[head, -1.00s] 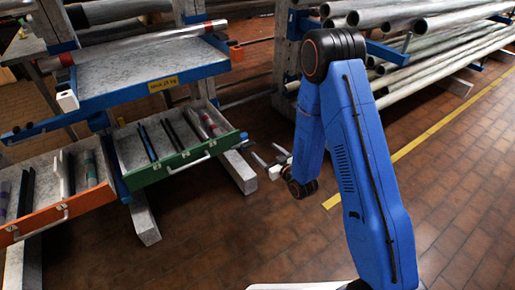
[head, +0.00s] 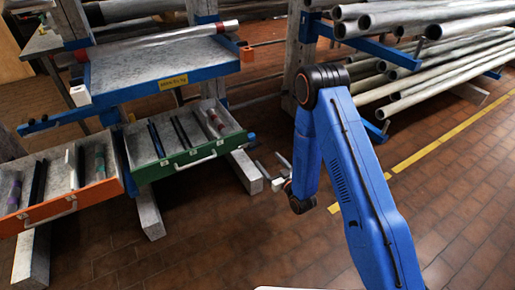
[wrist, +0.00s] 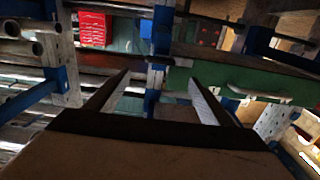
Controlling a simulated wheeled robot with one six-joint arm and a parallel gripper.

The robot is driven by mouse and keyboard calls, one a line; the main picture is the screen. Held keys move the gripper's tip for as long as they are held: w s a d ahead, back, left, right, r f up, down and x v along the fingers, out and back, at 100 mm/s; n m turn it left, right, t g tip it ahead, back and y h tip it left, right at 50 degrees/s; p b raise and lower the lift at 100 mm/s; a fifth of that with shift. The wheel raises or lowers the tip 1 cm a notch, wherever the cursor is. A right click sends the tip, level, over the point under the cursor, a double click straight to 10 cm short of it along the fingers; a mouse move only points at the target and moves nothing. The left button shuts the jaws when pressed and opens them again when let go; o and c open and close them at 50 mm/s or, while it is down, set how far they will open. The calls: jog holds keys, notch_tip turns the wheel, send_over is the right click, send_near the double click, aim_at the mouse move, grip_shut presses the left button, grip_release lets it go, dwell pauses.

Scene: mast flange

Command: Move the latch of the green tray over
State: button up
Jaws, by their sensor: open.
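The green tray (head: 215,150) is a shallow drawer with a green front and a white bar handle (head: 197,161). It sits under the blue-edged shelf, left of my arm in the head view. It holds several dark bars and a pale tube. In the wrist view the green front (wrist: 225,82) crosses the right half, beyond my right finger. The latch is too small to make out surely. My gripper (head: 271,164) is open and empty, apart from the tray, off its right end. In the wrist view my gripper (wrist: 159,76) shows two spread fingers with nothing between them.
An orange-fronted tray (head: 75,203) adjoins on the left. Above is a blue-edged shelf (head: 150,66) with a yellow label. Beams (head: 245,172) jut out below the trays. A pipe rack (head: 420,60) stands behind my arm. The brick floor (head: 235,240) in front is clear.

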aim_at(256, 146)
jog(key=x, duration=1.1)
jog(key=shift+w+a, duration=0.2)
jog(key=shift+a, duration=0.05)
jog(key=c, duration=1.5)
